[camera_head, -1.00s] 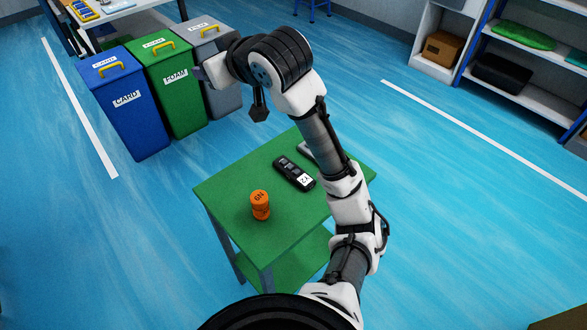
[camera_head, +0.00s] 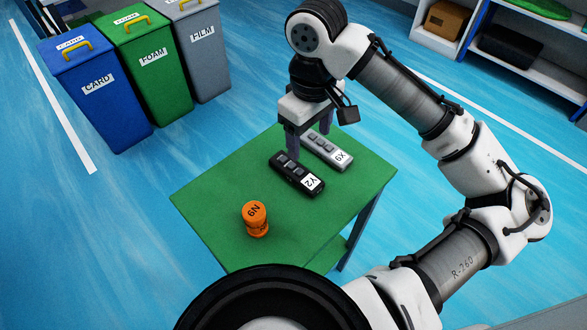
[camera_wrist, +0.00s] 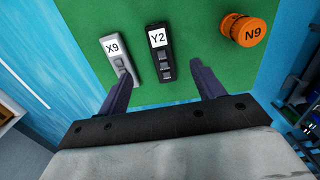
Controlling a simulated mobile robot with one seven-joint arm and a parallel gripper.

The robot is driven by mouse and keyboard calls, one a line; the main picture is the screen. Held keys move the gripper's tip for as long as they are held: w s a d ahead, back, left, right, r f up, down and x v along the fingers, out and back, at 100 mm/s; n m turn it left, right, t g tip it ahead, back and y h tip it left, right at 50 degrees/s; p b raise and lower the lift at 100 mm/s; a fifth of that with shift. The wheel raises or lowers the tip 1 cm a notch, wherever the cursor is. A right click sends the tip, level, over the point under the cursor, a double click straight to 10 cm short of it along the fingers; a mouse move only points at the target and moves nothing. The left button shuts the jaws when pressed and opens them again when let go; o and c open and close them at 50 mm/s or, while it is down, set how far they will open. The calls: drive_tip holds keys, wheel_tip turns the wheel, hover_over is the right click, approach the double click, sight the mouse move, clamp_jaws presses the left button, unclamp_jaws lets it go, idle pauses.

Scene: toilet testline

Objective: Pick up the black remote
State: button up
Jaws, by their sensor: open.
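The black remote (camera_head: 297,174), with a white Y2 label, lies on the green table (camera_head: 215,190). In the wrist view the black remote (camera_wrist: 160,55) appears between and beyond the two fingers. My gripper (camera_head: 309,145) is open and empty, above the table near the far end of the remote. In the wrist view my gripper (camera_wrist: 160,80) has its fingers spread; its left finger overlaps the lower end of the grey remote. Whether any finger touches anything cannot be told.
A grey remote (camera_head: 327,151) labelled X9 lies close beside the black one. It also shows in the wrist view (camera_wrist: 114,53). Bins, such as the green FOAM bin (camera_head: 150,65), stand on the floor behind left.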

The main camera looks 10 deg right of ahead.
hover_over(310, 181)
drive_tip(key=f, duration=0.8)
drive_tip(key=shift+w+a, duration=0.1)
drive_tip(key=shift+a, duration=0.2)
drive_tip(key=shift+d+f+p, duration=0.15)
drive_tip(key=shift+f+p, duration=0.1)
drive_tip(key=shift+f, duration=1.15)
drive_tip(key=shift+d+f+p, duration=0.15)
drive_tip(key=shift+f+p, duration=0.05)
drive_tip(key=shift+f, duration=1.2)
drive_tip(key=c, duration=1.1)
